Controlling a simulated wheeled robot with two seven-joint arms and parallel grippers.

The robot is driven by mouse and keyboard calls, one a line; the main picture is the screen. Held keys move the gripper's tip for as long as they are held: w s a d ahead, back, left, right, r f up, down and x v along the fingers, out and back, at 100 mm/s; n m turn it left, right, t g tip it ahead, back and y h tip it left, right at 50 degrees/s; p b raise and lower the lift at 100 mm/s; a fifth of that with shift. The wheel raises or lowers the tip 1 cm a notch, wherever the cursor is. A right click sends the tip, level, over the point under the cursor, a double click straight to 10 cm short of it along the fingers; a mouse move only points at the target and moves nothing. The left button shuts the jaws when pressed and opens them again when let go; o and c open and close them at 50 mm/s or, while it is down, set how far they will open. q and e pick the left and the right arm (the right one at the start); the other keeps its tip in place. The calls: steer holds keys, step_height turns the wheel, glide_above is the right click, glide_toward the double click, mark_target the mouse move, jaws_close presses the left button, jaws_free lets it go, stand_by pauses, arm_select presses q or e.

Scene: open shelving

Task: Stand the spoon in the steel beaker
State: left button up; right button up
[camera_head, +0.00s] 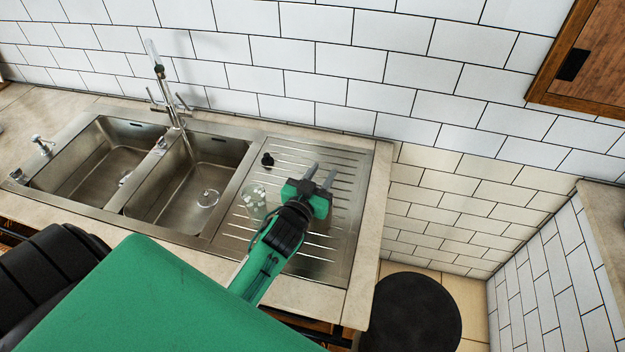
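A small greyish, see-through-looking cup (254,203) with pale specks stands on the ribbed drainboard, left of my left gripper. I cannot tell whether it is the steel beaker. I cannot make out a spoon anywhere. My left gripper (321,173) is over the drainboard, its two grey fingers apart and pointing toward the back wall. Nothing shows between the fingers. Its green and black wrist and arm hide part of the drainboard near the cup. My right gripper is not in view.
A small black object (267,160) sits at the drainboard's back left. The steel drainboard (345,215) adjoins two sink basins with a tall tap (168,95). A wooden cabinet (588,60) hangs at the upper right. A round black thing (411,315) is on the floor.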

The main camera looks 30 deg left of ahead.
arm_select(q)
steer(key=s+b, duration=0.4)
steer(key=s, duration=0.9)
steer(key=shift+s+d, duration=0.3)
steer(key=shift+d, duration=0.1)
stand_by(0.4)
